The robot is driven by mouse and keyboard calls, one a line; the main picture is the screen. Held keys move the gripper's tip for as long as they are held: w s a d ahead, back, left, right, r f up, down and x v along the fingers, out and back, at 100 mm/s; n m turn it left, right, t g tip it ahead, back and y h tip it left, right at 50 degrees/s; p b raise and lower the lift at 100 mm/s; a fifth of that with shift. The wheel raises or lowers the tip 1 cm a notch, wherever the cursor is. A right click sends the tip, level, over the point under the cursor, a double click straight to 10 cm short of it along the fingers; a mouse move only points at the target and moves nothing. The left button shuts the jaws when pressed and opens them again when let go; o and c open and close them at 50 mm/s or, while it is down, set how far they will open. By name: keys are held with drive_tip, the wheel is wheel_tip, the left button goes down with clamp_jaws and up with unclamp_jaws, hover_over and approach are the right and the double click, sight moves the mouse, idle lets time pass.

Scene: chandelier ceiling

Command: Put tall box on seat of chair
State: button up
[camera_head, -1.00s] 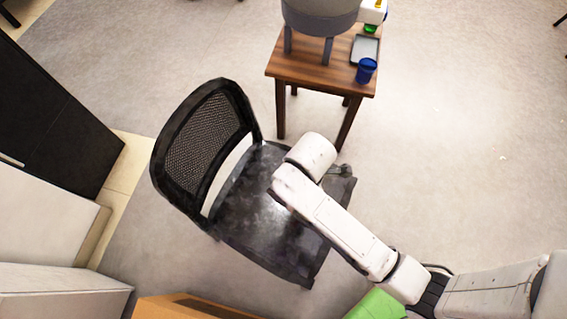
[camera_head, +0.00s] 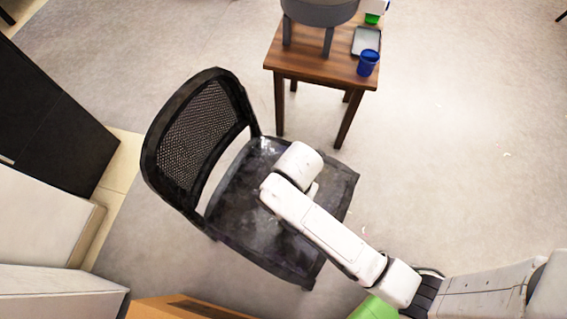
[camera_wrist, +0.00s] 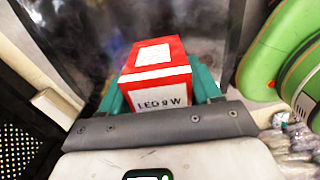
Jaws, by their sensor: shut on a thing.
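The tall box (camera_wrist: 158,70) is red and white, with "LED 9 W" printed on one face. In the wrist view it sits between the teal fingers of my gripper (camera_wrist: 162,88), which is shut on it. The black chair (camera_head: 195,145) has a mesh back and a dark, shiny seat (camera_head: 240,210). In the head view my arm reaches over the seat from the lower right and hides the gripper and box. In the wrist view the dark seat (camera_wrist: 90,35) lies beyond the box. I cannot tell whether the box touches it.
A small wooden table (camera_head: 300,65) behind the chair holds a grey round object (camera_head: 320,12), a grey tray (camera_head: 366,40) and a blue cup (camera_head: 368,62). Pale cabinets (camera_head: 45,220) stand at the left. A brown box (camera_head: 185,307) is at the bottom. Open floor lies right.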

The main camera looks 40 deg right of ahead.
drive_tip(key=w+f, duration=0.2)
drive_tip(key=w+f+b, duration=0.1)
drive_tip(key=w+f, duration=0.1)
drive_tip(key=f, duration=0.1)
drive_tip(key=shift+w+f+b, duration=0.15)
drive_tip(key=shift+f+b, duration=0.15)
drive_tip(key=shift+f, duration=0.05)
drive_tip(key=shift+f+b, duration=0.4)
drive_tip(key=shift+f, duration=1.1)
drive_tip(key=shift+f, duration=0.1)
drive_tip(key=o, duration=1.1)
